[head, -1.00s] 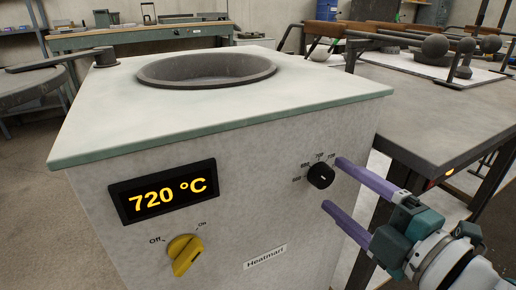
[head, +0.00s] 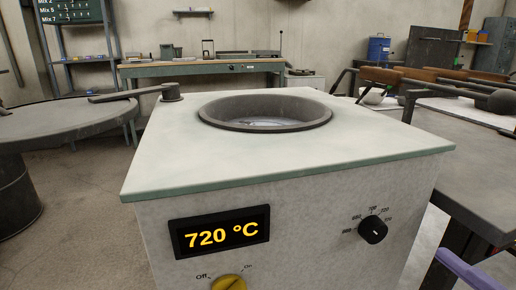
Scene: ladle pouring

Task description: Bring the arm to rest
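My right gripper (head: 466,270) shows only in part at the bottom right corner of the head view. One purple finger is in sight, beside the front right side of the furnace (head: 300,172) and apart from its dial (head: 372,229). No second finger lies against it, and nothing is seen held; the rest is cut off by the frame. The dial's pointer is near the upper right marks. The furnace display (head: 220,232) reads 720 °C. The yellow switch (head: 229,284) is partly cut off. My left gripper is not in view.
A round crucible opening (head: 265,112) with shiny contents sits in the furnace top. A dark round table (head: 60,120) stands left, a workbench (head: 200,68) behind. A grey table (head: 455,150) with dark tools stands close on the right.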

